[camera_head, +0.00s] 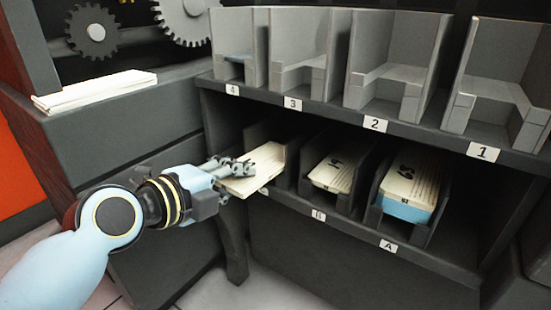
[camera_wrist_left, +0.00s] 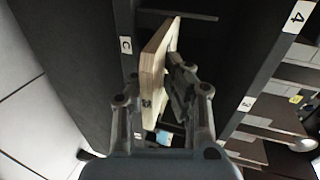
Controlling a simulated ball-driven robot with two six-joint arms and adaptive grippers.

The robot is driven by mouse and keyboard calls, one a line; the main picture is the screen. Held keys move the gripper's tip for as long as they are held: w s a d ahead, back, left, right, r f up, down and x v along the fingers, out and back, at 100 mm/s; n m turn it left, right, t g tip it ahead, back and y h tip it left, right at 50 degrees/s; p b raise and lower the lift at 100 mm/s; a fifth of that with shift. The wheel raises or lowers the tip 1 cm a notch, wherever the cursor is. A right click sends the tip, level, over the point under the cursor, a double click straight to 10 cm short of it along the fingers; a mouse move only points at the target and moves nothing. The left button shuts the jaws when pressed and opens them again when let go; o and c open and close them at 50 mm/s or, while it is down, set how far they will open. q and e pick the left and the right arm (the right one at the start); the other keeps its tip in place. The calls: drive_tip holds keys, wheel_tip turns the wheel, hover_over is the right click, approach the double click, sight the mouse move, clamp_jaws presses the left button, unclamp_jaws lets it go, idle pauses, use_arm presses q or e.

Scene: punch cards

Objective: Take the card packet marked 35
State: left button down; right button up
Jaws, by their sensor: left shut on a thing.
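A cream card packet (camera_head: 262,172) sticks out of the lower-row left compartment, labelled C in the left wrist view. My left gripper (camera_head: 238,168) is shut on its near end. In the left wrist view my left gripper (camera_wrist_left: 155,95) has a finger on either side of the same packet (camera_wrist_left: 155,65). I cannot read a number on this packet. Another packet (camera_head: 335,172) lies in compartment B, and one with a blue edge (camera_head: 412,188) lies in compartment A. Both bear large dark, upside-down marks that I cannot read surely. My right gripper is not in view.
The dark shelf (camera_head: 360,252) holds the lower compartments. Above stand grey holders labelled 4, 3, 2 and 1, with holder 1 (camera_head: 500,90) at the right. A stack of white cards (camera_head: 95,90) lies on the left ledge. The floor before the shelf is clear.

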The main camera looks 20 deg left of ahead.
use_arm(q)
drive_tip(key=s+a, duration=0.4)
drive_tip(key=s, duration=0.8)
drive_tip(key=shift+a+f+b, duration=0.15)
drive_tip(key=shift+f+b, duration=0.05)
drive_tip(key=shift+b, duration=0.15)
drive_tip(key=shift+w+r, duration=0.1)
drive_tip(key=shift+r, duration=0.05)
